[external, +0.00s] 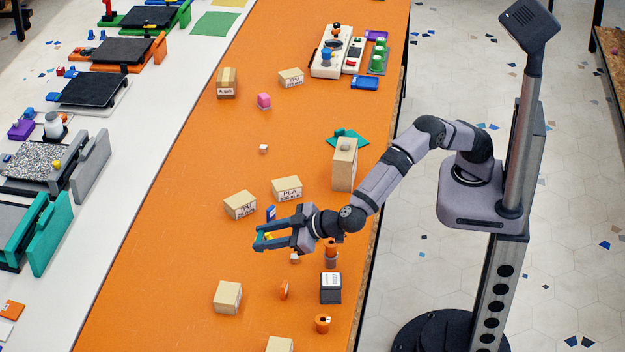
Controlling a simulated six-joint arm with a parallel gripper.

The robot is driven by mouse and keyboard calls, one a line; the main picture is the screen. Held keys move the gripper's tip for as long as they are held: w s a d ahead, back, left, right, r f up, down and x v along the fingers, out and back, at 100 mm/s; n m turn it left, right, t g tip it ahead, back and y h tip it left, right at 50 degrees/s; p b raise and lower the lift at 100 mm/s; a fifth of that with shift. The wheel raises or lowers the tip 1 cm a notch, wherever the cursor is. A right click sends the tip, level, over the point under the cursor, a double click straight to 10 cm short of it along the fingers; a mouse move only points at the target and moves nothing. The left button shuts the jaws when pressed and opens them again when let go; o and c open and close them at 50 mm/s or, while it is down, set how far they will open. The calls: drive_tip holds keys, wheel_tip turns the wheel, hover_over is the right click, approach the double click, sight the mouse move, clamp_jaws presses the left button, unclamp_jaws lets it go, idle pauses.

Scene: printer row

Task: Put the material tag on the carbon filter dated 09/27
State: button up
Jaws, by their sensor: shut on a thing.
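My gripper (259,238) is low over the orange table, left of my wrist, with its fingers pointing left. It is shut on a small yellow thing (268,237), probably the material tag, mostly hidden by the fingers. A dark box with a white printed label (331,288) stands to the lower right, near the table's right edge. It may be a carbon filter, but its date is too small to read. My gripper is clearly apart from it. A small blue piece (271,213) shows just behind my gripper.
Cardboard boxes (287,189) (240,204) stand behind the gripper, another box (227,297) in front. Orange pieces (284,290) (322,323) are near the dark box. A tall box (344,165) stands by my forearm. The table's left strip is clear; printers line the white bench.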

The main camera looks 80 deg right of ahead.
drive_tip(key=s+a+r+n+y+p, duration=0.1)
drive_tip(key=s+a+r+y+p, duration=0.1)
drive_tip(key=s+a+r, duration=0.4)
drive_tip(key=s+a+r+n+y+p, duration=0.2)
drive_tip(key=s+a+r, duration=0.2)
drive_tip(key=s+a, duration=0.3)
drive_tip(key=m+h+p, duration=0.1)
drive_tip(key=m+h, duration=0.2)
drive_tip(key=m, duration=0.1)
hover_over(337, 280)
wheel_tip(337, 280, down, 2)
drive_tip(key=shift+d+f+p, duration=0.1)
drive_tip(key=shift+f+p, duration=0.4)
drive_tip(key=shift+f, duration=4.6)
drive_tip(key=o, duration=1.3)
drive_tip(key=shift+f, duration=0.1)
